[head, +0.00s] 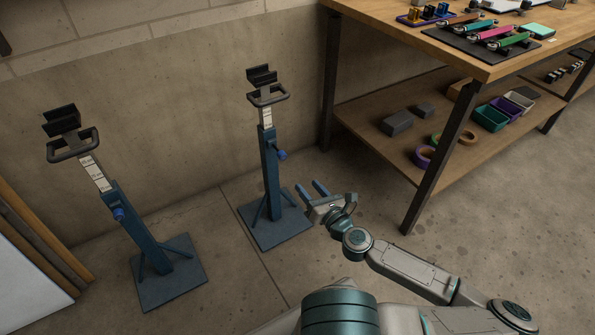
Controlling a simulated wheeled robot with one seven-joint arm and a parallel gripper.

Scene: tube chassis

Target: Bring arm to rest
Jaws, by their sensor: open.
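My gripper (312,190) is in the middle of the head view, at the end of my grey and teal arm (410,270). Its two blue-grey fingers are spread apart with nothing between them. The arm reaches in from the lower right with its elbow bent. In the picture the fingers lie just right of the foot of a blue stand (270,175); I cannot tell how far apart they are in depth.
A second blue stand (140,235) is at the left, also with an empty black cradle on top. A wooden workbench (455,55) with tools and a loaded lower shelf (375,125) stands at the right. Boards (40,245) lean at the far left. Concrete floor shows between.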

